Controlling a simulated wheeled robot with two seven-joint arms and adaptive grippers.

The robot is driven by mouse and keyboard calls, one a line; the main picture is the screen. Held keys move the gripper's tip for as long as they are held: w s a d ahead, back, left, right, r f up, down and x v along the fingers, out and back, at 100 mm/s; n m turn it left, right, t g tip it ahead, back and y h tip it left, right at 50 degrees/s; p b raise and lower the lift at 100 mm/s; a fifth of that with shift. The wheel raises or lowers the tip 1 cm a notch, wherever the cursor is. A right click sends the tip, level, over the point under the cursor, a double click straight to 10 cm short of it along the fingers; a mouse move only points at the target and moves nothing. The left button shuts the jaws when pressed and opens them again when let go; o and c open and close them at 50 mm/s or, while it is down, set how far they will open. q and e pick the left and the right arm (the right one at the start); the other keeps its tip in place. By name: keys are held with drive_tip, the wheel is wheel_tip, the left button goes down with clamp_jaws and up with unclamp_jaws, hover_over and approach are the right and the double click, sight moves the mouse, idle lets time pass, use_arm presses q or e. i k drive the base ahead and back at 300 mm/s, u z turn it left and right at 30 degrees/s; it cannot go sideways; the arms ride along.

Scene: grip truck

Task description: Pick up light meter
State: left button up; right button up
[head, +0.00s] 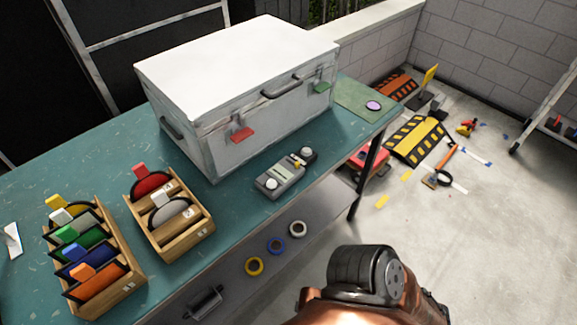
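A grey handheld device with a pale display and a white dome, which looks like the light meter (281,178), lies on the teal tabletop in front of the white case. A smaller dark piece with a second white dome (307,153) sits at its far right end. I cannot tell whether it is part of the same device. Neither of my grippers shows in the head view. Only a dark joint and copper-coloured link of one of my arms show at the bottom right, below and apart from the device.
The white case (235,90) stands close behind the device. Wooden racks with coloured discs, one (168,213) nearer it and one (93,257) farther left, stand on the teal table (235,215). A lower shelf (310,205) holds tape rolls. Striped ramps (418,139) lie on the floor.

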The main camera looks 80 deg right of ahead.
sight(284, 171)
drive_tip(key=u, duration=1.15)
drive_tip(key=k, duration=0.75)
drive_tip(key=z, duration=1.8)
